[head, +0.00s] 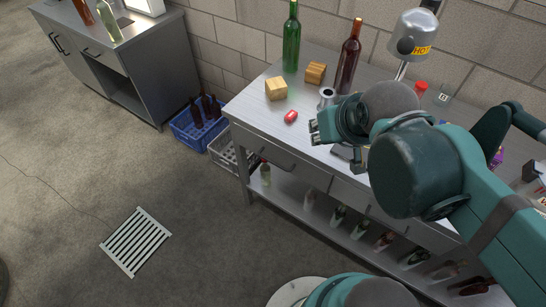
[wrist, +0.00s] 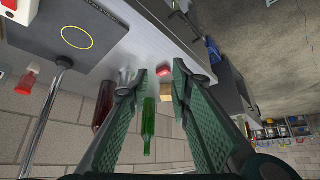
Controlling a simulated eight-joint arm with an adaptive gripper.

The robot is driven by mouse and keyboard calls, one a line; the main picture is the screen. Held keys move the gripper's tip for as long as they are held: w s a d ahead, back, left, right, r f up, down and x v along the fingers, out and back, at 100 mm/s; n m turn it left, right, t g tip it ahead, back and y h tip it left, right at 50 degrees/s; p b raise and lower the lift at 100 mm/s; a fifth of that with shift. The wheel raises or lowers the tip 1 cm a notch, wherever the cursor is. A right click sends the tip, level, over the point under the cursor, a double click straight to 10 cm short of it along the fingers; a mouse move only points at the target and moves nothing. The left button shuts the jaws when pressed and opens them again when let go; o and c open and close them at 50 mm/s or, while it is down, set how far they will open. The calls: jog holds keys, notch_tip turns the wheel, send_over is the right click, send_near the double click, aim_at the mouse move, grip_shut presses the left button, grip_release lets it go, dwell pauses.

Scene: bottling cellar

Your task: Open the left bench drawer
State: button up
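The bench (head: 253,103) has a pale metal top and a row of drawers under its front edge. The left bench drawer (head: 265,146) looks shut, with a dark bar handle (head: 278,165) on its front. My gripper (head: 316,131) is above the bench top near the front edge, to the right of the left drawer and apart from its handle. In the wrist view my gripper (wrist: 160,72) is open, with nothing between its two fingers. A drawer front (wrist: 165,18) and a dark handle show at the top of that view. My arm hides part of the right side of the bench.
A red object (head: 291,117), wooden blocks (head: 276,89), a metal cup (head: 327,97), a green bottle (head: 291,40) and a dark bottle (head: 348,58) stand near my gripper. Bottles line the lower shelf. The floor before the left drawer is clear.

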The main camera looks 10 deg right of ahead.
notch_tip(320, 180, up, 4)
jog(key=n+g+h+p, duration=0.25)
jog(key=n+g, duration=0.35)
jog(key=n, duration=0.3)
send_over(269, 160)
jog(key=s+a, duration=0.1)
jog(key=s+a+x, duration=0.1)
jog(key=a+x, duration=0.1)
jog(key=x, duration=0.9)
jog(key=s+a+f+x, duration=0.1)
jog(key=a+x, duration=0.2)
jog(key=x, duration=0.9)
jog(key=shift+s+a+f+y, duration=0.2)
jog(key=shift+s+f+y, duration=0.1)
jog(key=shift+y, duration=0.15)
jog(key=shift+w+d+f+b, duration=0.2)
jog(key=shift+f+b, duration=0.15)
jog(key=shift+f, duration=0.9)
jog(key=shift+w+d+f+b, duration=0.15)
jog(key=shift+f+b, duration=0.15)
jog(key=shift+f, duration=0.95)
jog(key=shift+w+d+f+b, duration=0.2)
jog(key=shift+f+b, duration=0.15)
jog(key=shift+f, duration=0.95)
grip_shut()
